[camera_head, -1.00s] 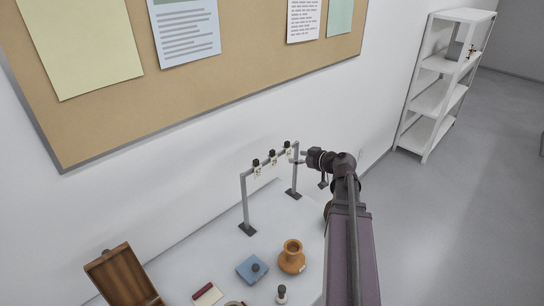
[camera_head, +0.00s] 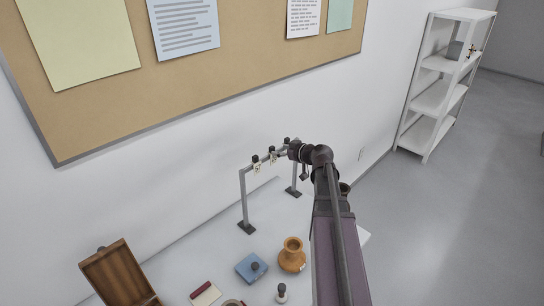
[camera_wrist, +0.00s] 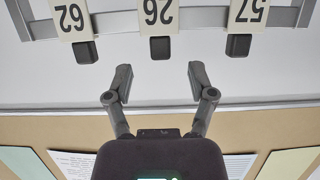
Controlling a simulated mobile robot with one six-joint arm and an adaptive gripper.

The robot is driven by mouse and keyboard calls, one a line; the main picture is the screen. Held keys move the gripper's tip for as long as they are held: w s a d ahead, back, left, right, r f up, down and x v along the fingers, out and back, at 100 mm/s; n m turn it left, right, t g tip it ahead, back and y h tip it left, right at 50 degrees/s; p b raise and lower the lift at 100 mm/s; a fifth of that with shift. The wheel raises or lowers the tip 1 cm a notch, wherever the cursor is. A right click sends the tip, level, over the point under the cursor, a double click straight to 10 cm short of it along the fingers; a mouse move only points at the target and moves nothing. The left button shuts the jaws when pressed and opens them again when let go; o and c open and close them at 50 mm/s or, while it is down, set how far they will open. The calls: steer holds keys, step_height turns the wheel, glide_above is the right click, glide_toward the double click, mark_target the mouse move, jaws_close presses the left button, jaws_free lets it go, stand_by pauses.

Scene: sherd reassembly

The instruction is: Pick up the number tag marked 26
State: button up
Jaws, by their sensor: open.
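The number tag marked 26 (camera_wrist: 157,15) is a cream card with dark digits, upside down in the wrist view. It hangs from a black clip (camera_wrist: 160,49) on a grey rail. It is the middle tag (camera_head: 273,159) in the head view. My gripper (camera_wrist: 160,72) is open and empty. Its two fingers point at the middle clip, one to each side of its line, with a gap before the clip and tag. In the head view my gripper (camera_head: 289,151) is at the right part of the rail and hides the right tag.
Tags 62 (camera_wrist: 73,17) and 57 (camera_wrist: 247,12) hang on either side. The rail stand (camera_head: 243,200) is on a white table near the wall. An orange vase (camera_head: 292,258), a blue block (camera_head: 252,267) and an open wooden box (camera_head: 120,275) stand in front.

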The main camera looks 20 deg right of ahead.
mark_target(274, 149)
stand_by(0.3)
steer(key=shift+b+x, duration=0.75)
steer(key=shift+x, duration=1.85)
steer(key=shift+r, duration=0.15)
steer(key=c, duration=1)
